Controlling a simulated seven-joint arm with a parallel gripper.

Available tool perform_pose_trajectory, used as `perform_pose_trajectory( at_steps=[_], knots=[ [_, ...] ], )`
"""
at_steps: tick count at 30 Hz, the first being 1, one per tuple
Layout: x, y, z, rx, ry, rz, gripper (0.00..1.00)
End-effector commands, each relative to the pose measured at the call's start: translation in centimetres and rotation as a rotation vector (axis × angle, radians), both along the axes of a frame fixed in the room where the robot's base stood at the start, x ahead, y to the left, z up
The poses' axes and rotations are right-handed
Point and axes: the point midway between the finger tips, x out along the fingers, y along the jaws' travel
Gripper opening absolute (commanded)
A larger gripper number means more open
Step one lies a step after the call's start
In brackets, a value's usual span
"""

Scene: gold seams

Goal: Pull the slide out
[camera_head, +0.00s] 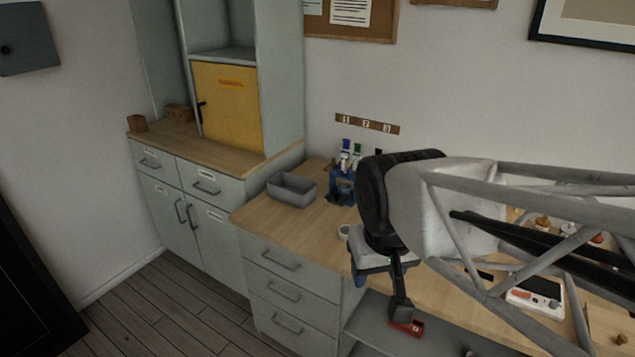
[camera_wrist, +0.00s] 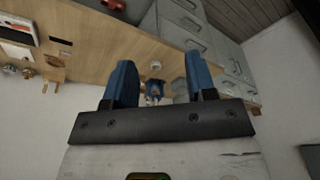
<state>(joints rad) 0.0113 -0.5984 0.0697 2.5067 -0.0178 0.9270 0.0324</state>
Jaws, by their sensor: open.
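I cannot pick out with certainty which part is the slide. A blue stand (camera_head: 343,187) with small bottles stands at the back of the wooden worktop, right of a grey bin; it also shows between my fingers in the wrist view (camera_wrist: 154,88). My gripper (camera_wrist: 161,72) is open, with two blue fingers apart and nothing between them. In the head view, my gripper hangs over the front of the worktop, and my arm hides much of its right part. A red item (camera_head: 410,328) shows low below my gripper, partly hidden.
A grey bin (camera_head: 291,189) and a small white cup (camera_head: 344,232) stand on the worktop (camera_head: 262,215). Grey drawers (camera_head: 285,290) are under it. A cabinet with a yellow door (camera_head: 228,108) stands left. A white and red device (camera_head: 535,297) lies right.

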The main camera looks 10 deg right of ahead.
Motion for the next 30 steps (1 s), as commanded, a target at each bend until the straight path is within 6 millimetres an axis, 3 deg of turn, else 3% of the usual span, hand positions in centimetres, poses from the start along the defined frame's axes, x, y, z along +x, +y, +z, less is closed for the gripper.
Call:
perform_pose_trajectory(
  at_steps=[17, 30],
  knots=[
    [12.6, -1.6, 1.5, -0.018, -0.026, -0.082, 0.51],
    [23.2, -3.2, 0.6, -0.028, -0.049, -0.146, 0.51]
  ],
)
